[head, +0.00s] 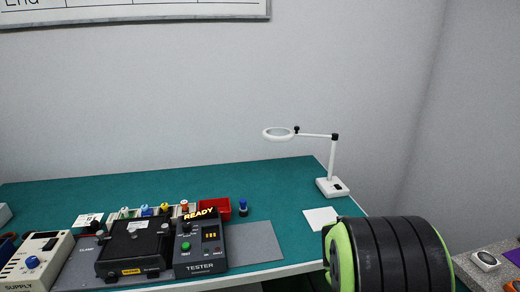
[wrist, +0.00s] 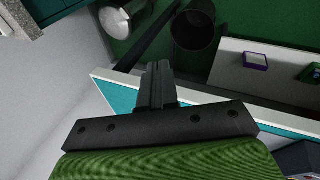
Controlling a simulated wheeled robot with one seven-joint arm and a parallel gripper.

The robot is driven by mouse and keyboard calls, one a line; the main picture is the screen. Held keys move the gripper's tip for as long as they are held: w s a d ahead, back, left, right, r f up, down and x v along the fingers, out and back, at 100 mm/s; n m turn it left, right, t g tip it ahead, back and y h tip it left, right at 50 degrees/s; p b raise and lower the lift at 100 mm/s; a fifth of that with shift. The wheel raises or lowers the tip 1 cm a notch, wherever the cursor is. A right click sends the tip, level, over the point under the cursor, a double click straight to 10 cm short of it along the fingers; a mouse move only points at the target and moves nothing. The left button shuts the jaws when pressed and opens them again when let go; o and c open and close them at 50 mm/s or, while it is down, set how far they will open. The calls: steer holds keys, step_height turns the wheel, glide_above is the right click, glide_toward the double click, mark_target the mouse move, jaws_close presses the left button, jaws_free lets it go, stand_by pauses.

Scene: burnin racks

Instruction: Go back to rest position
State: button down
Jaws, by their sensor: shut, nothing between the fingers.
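My gripper (wrist: 158,68) shows in the wrist view with its two dark fingers together and nothing between them. It points past a white and teal edge (wrist: 115,88), which looks like a table edge; the fingers overlap it in the picture, and I cannot tell the distance. In the head view a black and green part of my arm fills the lower right, in front of the bench's right end. The gripper itself is not visible there.
The teal bench (head: 275,185) holds a tester (head: 200,250) lit "READY", a black clamp unit (head: 133,250), a supply (head: 35,262), a red bin (head: 215,208) and a magnifier lamp (head: 332,185). In the wrist view a dark cylinder (wrist: 194,30) and a purple-edged box (wrist: 256,61) lie beyond the fingers.

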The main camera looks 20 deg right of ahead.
steer(key=s+a+r+t+y+p, duration=0.1)
steer(key=s+a+r+t+y, duration=0.1)
steer(key=s+a+r, duration=0.5)
steer(key=s+a+r+t+y+p, duration=0.1)
steer(key=s+a+r+y+p, duration=0.1)
steer(key=s+a+r, duration=0.5)
steer(key=a+r, duration=0.2)
steer(key=a, duration=0.4)
steer(key=shift+m+t, duration=0.4)
